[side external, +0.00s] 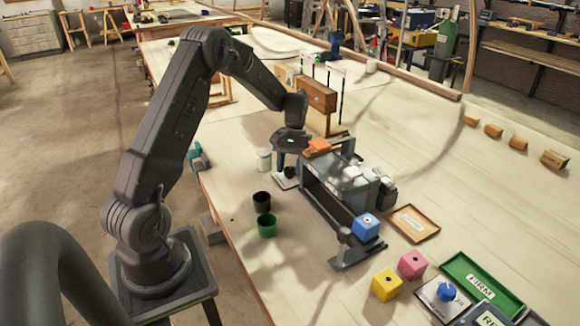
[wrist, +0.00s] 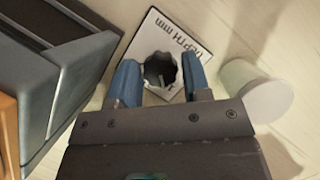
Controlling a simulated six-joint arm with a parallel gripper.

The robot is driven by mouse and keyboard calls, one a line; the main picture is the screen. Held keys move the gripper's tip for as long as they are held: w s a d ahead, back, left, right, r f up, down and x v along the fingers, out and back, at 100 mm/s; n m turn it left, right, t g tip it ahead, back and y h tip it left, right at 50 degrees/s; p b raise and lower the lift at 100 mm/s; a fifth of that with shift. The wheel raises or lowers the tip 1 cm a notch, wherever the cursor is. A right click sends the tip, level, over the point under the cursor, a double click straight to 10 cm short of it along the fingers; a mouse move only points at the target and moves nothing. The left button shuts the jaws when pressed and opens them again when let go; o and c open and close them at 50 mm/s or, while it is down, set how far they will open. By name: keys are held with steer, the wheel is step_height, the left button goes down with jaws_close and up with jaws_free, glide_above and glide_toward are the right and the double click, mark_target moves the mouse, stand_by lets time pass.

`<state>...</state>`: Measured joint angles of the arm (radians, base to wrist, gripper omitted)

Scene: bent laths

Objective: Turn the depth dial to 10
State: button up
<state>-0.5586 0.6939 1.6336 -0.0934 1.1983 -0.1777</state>
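The depth dial (wrist: 162,70) is a dark, scalloped knob on a white plate (wrist: 182,40) lettered "DEPTH mm", which reads upside down in the wrist view. The dial also shows in the side view (side external: 289,172), below my gripper (side external: 290,150). In the wrist view the two blue fingers of my gripper (wrist: 161,82) stand apart, one on each side of the dial. I cannot tell whether they touch it. The scale figures and the dial's setting are too small or hidden to read.
A pale jar (wrist: 255,90) stands close to the right of the fingers in the wrist view. The grey machine (side external: 340,185) with an orange block (side external: 318,147) stands just beside the dial. Black (side external: 262,201) and green (side external: 266,226) cups stand nearer the table edge.

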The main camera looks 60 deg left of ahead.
steer(key=shift+o, duration=1.2)
steer(key=shift+r, duration=0.1)
steer(key=v, duration=1.3)
steer(key=shift+r, duration=0.3)
steer(key=shift+w, duration=0.1)
steer(key=s+d+r+m+t+y, duration=0.2)
steer(key=s+d+r, duration=0.25)
steer(key=d, duration=0.35)
steer(key=s+d+r+m+t+y, duration=0.1)
steer(key=s+d+r+m+t, duration=0.1)
steer(key=s+d+r, duration=0.45)
steer(key=s+d+f+m+t, duration=0.4)
steer(key=s+d+m, duration=0.1)
steer(key=s+d, duration=0.5)
steer(key=shift+s+d+t, duration=0.35)
steer(key=shift+s+t, duration=0.05)
steer(key=shift+s, duration=0.2)
